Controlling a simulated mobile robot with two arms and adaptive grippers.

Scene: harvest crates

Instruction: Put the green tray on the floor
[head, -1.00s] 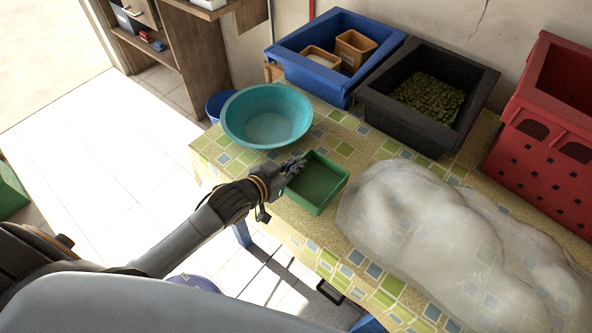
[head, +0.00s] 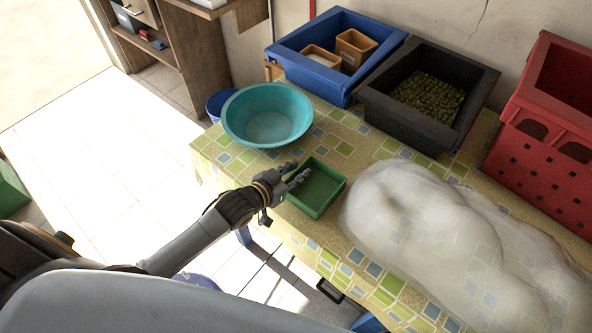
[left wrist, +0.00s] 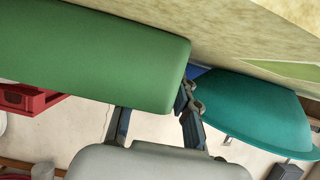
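The small green tray (head: 322,187) sits on the tiled tablecloth near the table's front edge. It looks empty in the head view. My left gripper (head: 301,170) is at the tray's left side, with its fingers spread and their tips over the tray's rim. In the left wrist view the green tray (left wrist: 85,55) fills the upper left. The two fingers (left wrist: 155,110) stand apart there; one is partly hidden behind the tray, the other is by its right end. I cannot tell if they touch it. My right gripper is not in view.
A teal bowl (head: 268,116) stands left of the tray. Behind are a blue crate (head: 310,75), a black crate (head: 405,126) and a red crate (head: 540,165). A whitish translucent sack (head: 440,220) lies to the right.

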